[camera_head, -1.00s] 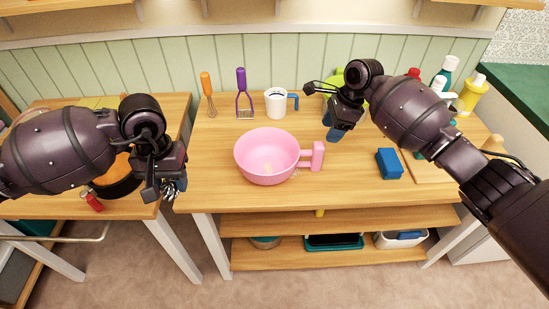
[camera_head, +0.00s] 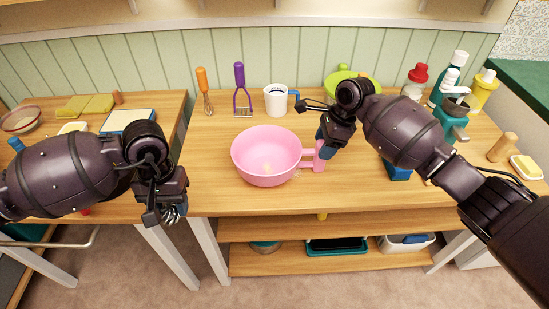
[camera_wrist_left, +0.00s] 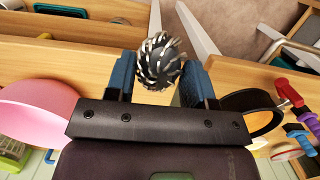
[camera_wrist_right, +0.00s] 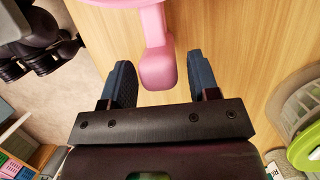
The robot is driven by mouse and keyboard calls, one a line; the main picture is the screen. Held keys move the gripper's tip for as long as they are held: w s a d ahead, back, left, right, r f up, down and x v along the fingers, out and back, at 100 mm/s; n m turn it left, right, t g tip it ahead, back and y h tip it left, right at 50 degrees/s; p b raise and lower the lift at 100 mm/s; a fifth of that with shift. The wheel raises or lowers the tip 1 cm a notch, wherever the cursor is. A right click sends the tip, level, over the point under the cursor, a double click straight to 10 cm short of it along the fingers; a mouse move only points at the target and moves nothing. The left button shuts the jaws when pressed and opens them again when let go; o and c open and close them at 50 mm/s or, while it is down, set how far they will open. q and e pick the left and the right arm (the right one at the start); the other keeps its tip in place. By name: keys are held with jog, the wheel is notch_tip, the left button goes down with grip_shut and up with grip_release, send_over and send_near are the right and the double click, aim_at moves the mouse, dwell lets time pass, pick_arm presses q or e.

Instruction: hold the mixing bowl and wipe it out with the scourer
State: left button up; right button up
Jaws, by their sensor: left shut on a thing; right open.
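The pink mixing bowl (camera_head: 266,153) stands upright on the wooden table, with a pale smear inside. Its handle points right; it also shows in the right wrist view (camera_wrist_right: 157,62). My right gripper (camera_head: 323,146) is open, with its fingers on either side of the handle and gaps visible to both. My left gripper (camera_head: 170,214) is shut on the scourer, a ball of metal curls (camera_wrist_left: 158,62). It holds the scourer in front of the table, left of and nearer than the bowl. In the left wrist view the bowl's pink side (camera_wrist_left: 38,112) shows at left.
A whisk (camera_head: 204,90), a purple masher (camera_head: 241,88) and a white mug (camera_head: 276,100) stand behind the bowl. A blue block (camera_head: 398,172) lies to the right, partly hidden by my right arm. Several bottles stand at back right. The table in front of the bowl is clear.

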jog(key=shift+x, duration=0.9)
jog(key=shift+a, duration=0.1)
grip_shut()
jog(key=shift+s+f, duration=0.1)
